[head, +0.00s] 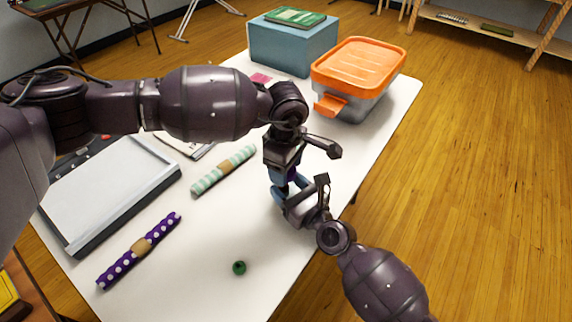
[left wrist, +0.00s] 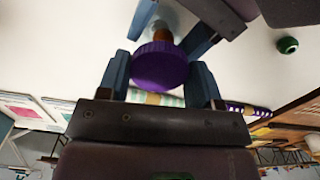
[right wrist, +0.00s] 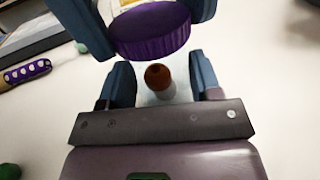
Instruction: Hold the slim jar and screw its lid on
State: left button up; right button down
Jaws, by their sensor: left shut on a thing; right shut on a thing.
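My left gripper (left wrist: 162,78) is shut on the purple ridged lid (left wrist: 160,66), seen between its blue fingers. My right gripper (right wrist: 164,84) is shut around the slim jar (right wrist: 180,92), a pale, clear body with something brown inside. In the right wrist view, the lid (right wrist: 152,34) shows just above the jar, between the left fingers. Whether the lid touches the jar's rim cannot be told. In the head view, my left gripper (head: 286,170) is directly above my right gripper (head: 296,196), and they hide most of the jar and lid.
A grey tray-like board (head: 110,190) is at left. A blue box (head: 290,45) and an orange-lidded bin (head: 358,65) stand behind.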

pick_arm(q)
jog(key=m, duration=0.5)
jog(key=shift+m, duration=0.4)
jog(key=m, duration=0.5)
jog(key=shift+s+a+m, duration=0.1)
jog(key=shift+a+m, duration=0.05)
jog(key=shift+m, duration=0.15)
jog(key=m, duration=0.5)
jog(key=shift+a+m, duration=0.1)
jog(key=shift+m, duration=0.2)
jog(key=m, duration=0.6)
jog(key=shift+a+m, duration=0.1)
jog(key=shift+m, duration=0.2)
jog(key=o, duration=0.9)
